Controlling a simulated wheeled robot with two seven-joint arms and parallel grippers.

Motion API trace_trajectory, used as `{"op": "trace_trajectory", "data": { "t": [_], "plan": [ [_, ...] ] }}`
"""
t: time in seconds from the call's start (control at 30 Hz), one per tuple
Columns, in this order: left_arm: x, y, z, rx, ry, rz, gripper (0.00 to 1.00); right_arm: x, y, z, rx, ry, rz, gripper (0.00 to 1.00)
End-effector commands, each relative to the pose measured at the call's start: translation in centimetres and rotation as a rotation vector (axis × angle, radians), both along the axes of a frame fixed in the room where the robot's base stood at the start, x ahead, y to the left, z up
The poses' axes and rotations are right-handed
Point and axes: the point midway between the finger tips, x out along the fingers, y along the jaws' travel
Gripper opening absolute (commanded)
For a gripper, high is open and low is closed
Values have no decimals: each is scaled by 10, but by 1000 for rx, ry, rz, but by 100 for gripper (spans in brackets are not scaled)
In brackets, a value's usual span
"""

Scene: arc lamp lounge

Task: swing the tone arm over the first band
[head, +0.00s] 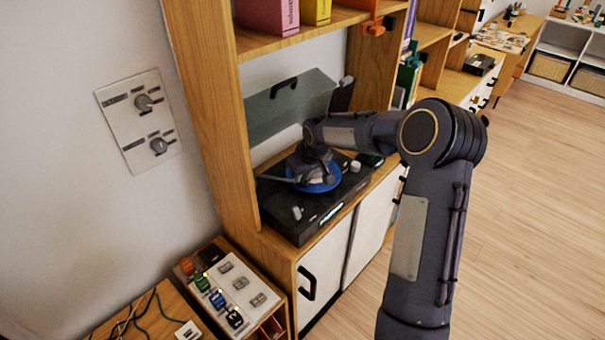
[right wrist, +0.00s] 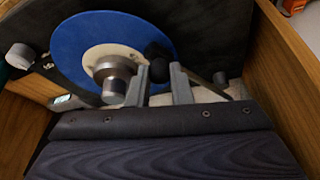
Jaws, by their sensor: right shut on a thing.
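The turntable (head: 300,225) is a dark deck on the cabinet top, with a blue record (head: 322,187) on it. In the right wrist view the record (right wrist: 85,40) has a pale label and a silver round piece (right wrist: 114,78) at its centre. The tone arm (right wrist: 205,80) is a thin grey rod with a black rounded end (right wrist: 156,52) over the record. My right gripper (right wrist: 160,82) is shut on this end, close to the silver piece. In the head view my right gripper (head: 316,172) is over the record and partly hides it. My left gripper is out of view.
A tinted lid (head: 290,104) stands raised behind the deck. Wooden cabinet sides (head: 215,110) and a shelf above close in the space. A wall panel with two knobs (head: 138,120) is at left. A low unit with small coloured items (head: 232,290) stands in front.

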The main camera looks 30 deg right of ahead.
Motion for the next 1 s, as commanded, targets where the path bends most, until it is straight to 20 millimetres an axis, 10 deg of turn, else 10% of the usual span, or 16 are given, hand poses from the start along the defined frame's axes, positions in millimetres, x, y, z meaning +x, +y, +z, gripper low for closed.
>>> {"op": "trace_trajectory", "data": {
  "t": [0.17, 0.2, 0.33, 0.67, 1.0],
  "plan": [
    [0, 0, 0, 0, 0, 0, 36, 0, 0, 1, -1, -1, 0, 0],
    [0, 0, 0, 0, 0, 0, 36, 0, 0, 1, -1, -1, 0, 23],
    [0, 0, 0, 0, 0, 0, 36, 0, 0, 1, -1, -1, 0, 40],
    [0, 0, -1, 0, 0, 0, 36, -1, 0, 3, 0, -1, -1, 41],
    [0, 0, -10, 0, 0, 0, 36, -21, -2, 51, -1, -4, -2, 41]
  ]
}}
